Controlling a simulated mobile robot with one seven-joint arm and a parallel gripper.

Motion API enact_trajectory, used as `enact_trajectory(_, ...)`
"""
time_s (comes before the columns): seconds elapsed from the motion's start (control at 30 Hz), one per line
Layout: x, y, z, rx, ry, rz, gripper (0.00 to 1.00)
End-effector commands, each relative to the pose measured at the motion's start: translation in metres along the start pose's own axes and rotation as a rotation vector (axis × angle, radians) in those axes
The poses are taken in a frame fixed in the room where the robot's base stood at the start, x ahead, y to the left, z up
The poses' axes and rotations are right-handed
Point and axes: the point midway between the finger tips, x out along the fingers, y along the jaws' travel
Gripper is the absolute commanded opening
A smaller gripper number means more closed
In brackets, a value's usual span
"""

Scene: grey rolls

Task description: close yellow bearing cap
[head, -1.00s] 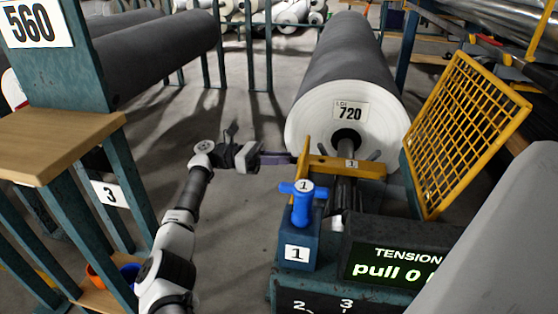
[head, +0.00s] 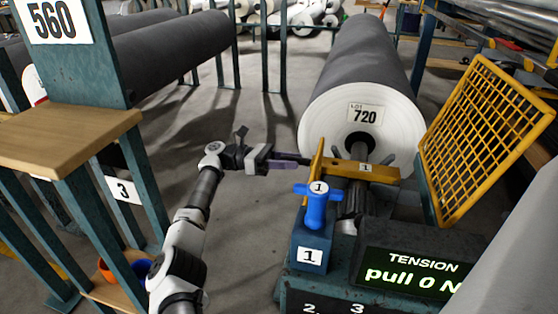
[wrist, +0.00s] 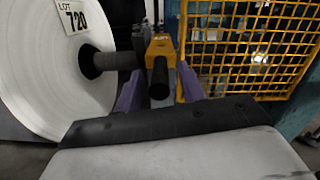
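The yellow bearing cap (head: 360,170), labelled 1, lies as a bar across the roll's shaft, with an upright yellow plate at its left end. In the wrist view the cap (wrist: 161,46) shows end-on, with a dark round handle-like end pointing toward the camera. My gripper (head: 305,160) reaches in from the left, its purple fingertips close to the upright plate. In the wrist view my gripper (wrist: 159,88) has its fingers apart, one on each side of the dark end, with gaps visible. Whether either finger touches it I cannot tell.
A blue T-handle (head: 317,200) labelled 1 stands just in front of the cap. The grey roll (head: 360,75) lies behind it. A yellow mesh guard (head: 487,135) stands at right, and a tension display (head: 415,270) reads pull 0 N. A wooden-topped stand (head: 65,140) is at left.

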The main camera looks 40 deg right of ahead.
Motion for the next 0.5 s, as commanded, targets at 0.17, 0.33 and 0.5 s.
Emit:
enact_trajectory(0.17, -0.028, 0.001, -0.001, 0.000, -0.001, 0.004, 0.40)
enact_trajectory(0.33, -0.050, 0.001, -0.001, 0.000, 0.001, 0.002, 0.40)
enact_trajectory(0.5, -0.061, 0.000, -0.001, -0.001, 0.000, 0.002, 0.40)
